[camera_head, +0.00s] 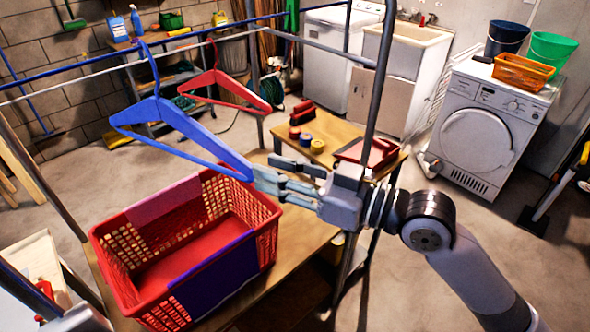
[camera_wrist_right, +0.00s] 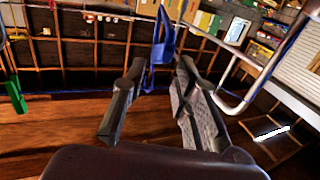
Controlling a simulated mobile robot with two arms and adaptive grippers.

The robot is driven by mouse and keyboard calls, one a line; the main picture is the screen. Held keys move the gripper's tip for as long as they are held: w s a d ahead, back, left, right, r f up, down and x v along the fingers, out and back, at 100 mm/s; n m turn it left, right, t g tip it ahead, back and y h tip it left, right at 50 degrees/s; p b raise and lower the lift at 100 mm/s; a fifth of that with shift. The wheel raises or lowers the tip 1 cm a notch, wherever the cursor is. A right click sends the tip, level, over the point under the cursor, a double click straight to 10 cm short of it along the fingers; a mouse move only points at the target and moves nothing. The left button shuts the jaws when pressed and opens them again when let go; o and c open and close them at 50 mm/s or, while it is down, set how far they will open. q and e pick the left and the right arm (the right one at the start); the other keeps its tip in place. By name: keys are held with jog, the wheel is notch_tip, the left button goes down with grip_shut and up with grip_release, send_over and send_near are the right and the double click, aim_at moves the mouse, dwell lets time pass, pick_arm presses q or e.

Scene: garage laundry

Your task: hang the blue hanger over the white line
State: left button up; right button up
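The blue hanger (camera_head: 180,118) is upright above the red basket, its hook up by the two lines. The hook is level with the blue rail and the white line (camera_head: 60,84); I cannot tell whether it rests over the white line. My right gripper (camera_head: 258,180) is at the hanger's right lower corner, with its fingertips on that corner. In the right wrist view the blue hanger (camera_wrist_right: 165,45) shows between the fingertips (camera_wrist_right: 160,68), which close on it. My left gripper is not in view.
A red hanger (camera_head: 225,87) hangs farther back to the right. A red basket (camera_head: 120,275) stands on the wooden table (camera_head: 300,235) below. A post (camera_head: 380,75) rises close behind my right gripper. Tins (camera_head: 317,145) and a red tray (camera_head: 367,152) sit on the table's far part.

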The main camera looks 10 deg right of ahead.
aim_at(238, 159)
jog(key=shift+p+x, duration=0.95)
jog(key=shift+x, duration=2.75)
jog(key=shift+c, duration=0.2)
grip_shut()
jog(key=shift+r, duration=0.1)
jog(key=shift+r+p, duration=2.15)
jog(key=shift+r, duration=0.1)
